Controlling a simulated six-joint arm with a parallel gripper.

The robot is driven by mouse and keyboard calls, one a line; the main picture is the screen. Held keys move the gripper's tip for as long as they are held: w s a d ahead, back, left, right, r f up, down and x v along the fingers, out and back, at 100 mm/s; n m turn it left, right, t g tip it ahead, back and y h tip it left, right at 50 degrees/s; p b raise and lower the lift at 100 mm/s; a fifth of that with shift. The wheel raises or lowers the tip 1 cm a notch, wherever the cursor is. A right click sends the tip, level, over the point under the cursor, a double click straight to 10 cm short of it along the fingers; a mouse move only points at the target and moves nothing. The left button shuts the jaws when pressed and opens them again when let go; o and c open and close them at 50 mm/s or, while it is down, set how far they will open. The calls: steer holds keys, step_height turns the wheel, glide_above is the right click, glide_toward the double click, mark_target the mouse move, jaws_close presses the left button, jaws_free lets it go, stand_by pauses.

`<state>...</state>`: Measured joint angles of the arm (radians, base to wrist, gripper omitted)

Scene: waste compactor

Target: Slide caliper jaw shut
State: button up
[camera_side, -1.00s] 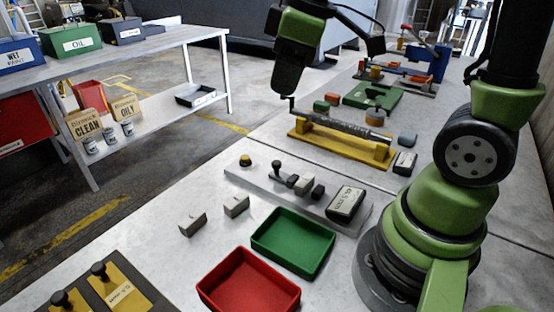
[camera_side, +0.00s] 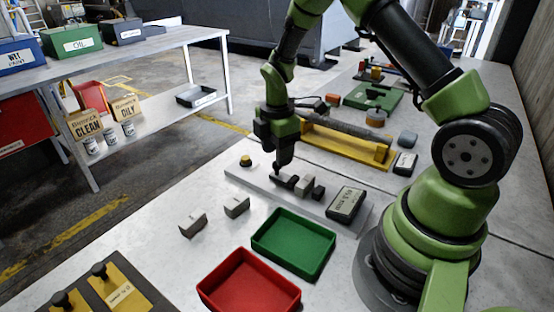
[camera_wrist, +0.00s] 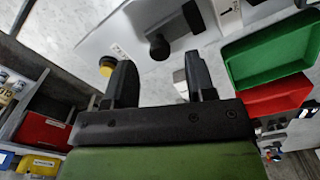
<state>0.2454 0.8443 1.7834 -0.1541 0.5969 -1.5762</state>
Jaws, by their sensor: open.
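The caliper lies on a long grey base plate (camera_side: 244,177) in the middle of the bench. My gripper (camera_side: 283,168) points down over the blocks' left end and hides much of the dark-knobbed jaw there. In the wrist view my gripper (camera_wrist: 160,82) has its fingers wide apart. The dark knob (camera_wrist: 159,46) shows beyond the gap between them, with no visible grip on it. A white block (camera_wrist: 181,83) is partly hidden by the right finger.
A yellow button (camera_side: 245,160) is at the plate's left end. Green (camera_side: 293,268) and red (camera_side: 250,303) trays stand in front, with two loose grey blocks (camera_side: 236,206) to the left. A yellow stand (camera_side: 378,156) holding a long bar is behind.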

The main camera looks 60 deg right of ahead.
mark_target(288, 178)
steer(key=shift+f, duration=1.5)
steer(key=c, duration=0.9)
steer(key=shift+s, duration=1.6)
steer(key=o, duration=0.9)
steer(key=shift+w, duration=0.1)
steer(key=shift+r, duration=0.1)
steer(key=shift+r, duration=0.4)
step_height(288, 178, up, 9)
